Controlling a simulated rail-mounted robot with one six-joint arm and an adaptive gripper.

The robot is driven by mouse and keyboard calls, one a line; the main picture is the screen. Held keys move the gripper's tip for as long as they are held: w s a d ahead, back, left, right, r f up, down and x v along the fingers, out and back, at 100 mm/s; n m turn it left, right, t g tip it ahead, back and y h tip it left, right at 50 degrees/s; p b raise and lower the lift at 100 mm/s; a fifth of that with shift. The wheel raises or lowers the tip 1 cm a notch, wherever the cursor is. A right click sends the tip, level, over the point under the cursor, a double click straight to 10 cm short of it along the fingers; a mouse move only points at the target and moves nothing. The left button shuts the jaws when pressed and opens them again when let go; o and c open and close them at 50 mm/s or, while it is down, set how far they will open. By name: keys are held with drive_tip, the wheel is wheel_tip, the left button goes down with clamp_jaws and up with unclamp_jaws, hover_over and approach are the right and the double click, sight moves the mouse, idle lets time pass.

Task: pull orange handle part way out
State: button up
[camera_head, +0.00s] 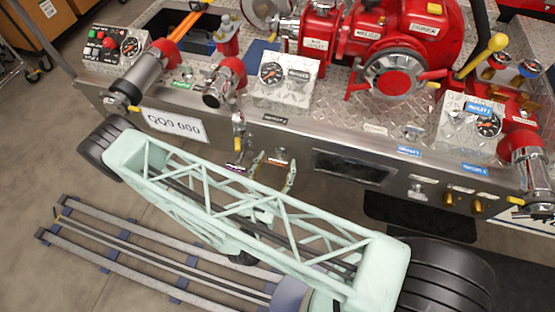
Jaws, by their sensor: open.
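The diamond-plate bumper (330,110) carries a red pump (400,45), gauges and capped outlets. A long orange bar (187,25) lies at the upper left. A licence plate (172,125) is on the front face.

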drive_tip(key=shift+w+d, duration=0.3)
drive_tip(key=shift+w, duration=0.35)
drive_tip(key=c, duration=1.2)
drive_tip(key=shift+o, duration=0.2)
